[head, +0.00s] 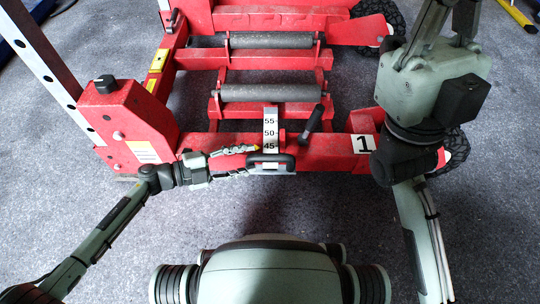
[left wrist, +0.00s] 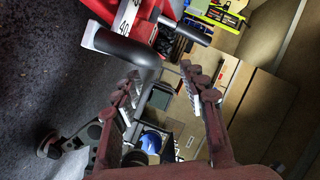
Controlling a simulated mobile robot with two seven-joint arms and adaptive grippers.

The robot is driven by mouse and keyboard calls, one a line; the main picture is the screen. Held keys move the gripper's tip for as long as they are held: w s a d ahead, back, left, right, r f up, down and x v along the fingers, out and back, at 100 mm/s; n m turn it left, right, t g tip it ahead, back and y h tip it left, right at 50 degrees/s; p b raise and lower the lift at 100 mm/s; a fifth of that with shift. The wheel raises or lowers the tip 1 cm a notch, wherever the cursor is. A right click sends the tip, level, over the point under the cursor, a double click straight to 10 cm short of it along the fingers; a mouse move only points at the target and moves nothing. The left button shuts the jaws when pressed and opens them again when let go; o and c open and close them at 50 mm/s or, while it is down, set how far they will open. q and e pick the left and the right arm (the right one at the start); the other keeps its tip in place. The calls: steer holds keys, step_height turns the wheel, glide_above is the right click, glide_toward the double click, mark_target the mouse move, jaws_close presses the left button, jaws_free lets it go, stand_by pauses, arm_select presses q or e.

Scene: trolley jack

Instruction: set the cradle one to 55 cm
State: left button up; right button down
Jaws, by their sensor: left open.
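The red trolley jack carrying cradle one (head: 340,148) fills the upper middle of the head view, with a "1" label (head: 363,144) on its front bar. A white scale (head: 270,128) marked 55, 50 and 45 stands upright at the bar's middle; the black handle (head: 272,158) is just below the 45. My left gripper (head: 248,160) is open, its fingertips at the handle's left end. In the left wrist view the dark handle (left wrist: 118,44) reaches toward the space between the open fingers (left wrist: 158,75); contact is unclear. My right gripper is out of view.
A black lever (head: 313,120) slants up right of the scale. Two grey rollers (head: 270,92) lie behind it. A red post with a black knob (head: 104,84) stands at left. The grey floor before the jack is clear. The left wrist view shows a blue object (left wrist: 150,142).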

mark_target(264, 160)
arm_select(q)
steer(key=shift+s+d+f+m+g, duration=0.15)
steer(key=shift+d+f+m+g, duration=0.15)
steer(key=shift+f+g, duration=0.25)
steer(key=b+x, duration=0.1)
steer(key=x, duration=0.6)
steer(key=shift+d+r+b, duration=0.1)
steer(key=shift+d+b, duration=0.15)
steer(key=shift+b, duration=0.15)
jaws_close()
